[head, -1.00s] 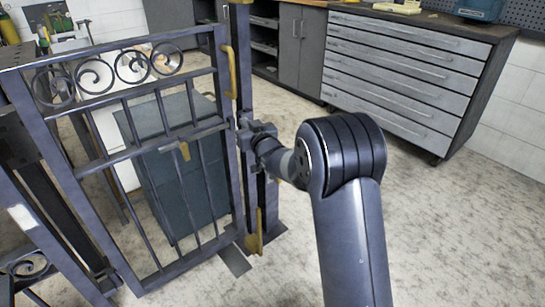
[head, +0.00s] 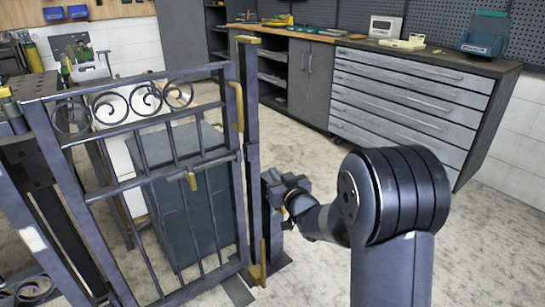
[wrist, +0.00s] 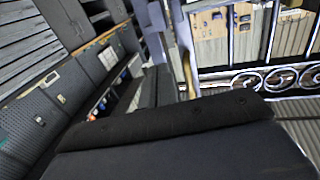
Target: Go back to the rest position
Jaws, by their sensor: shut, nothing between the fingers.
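The scroll gate (head: 140,180) is a dark metal leaf with scrollwork along its top, at the left of the head view. It stands against a dark post (head: 251,150), with a yellow handle (head: 238,106) on its near edge. A small yellow piece (head: 191,181) sits on its middle rail. My gripper (head: 269,184) is shut and empty, just right of the post; its tips are partly hard to make out. The gate's scrolls (wrist: 281,79) and the handle (wrist: 188,75) also show in the wrist view, beyond a large dark shape.
A grey drawer cabinet (head: 410,105) and workbench stand at the back right. A dark teal box (head: 185,190) stands behind the gate bars. Pale floor (head: 310,270) is open around my arm, and to its right.

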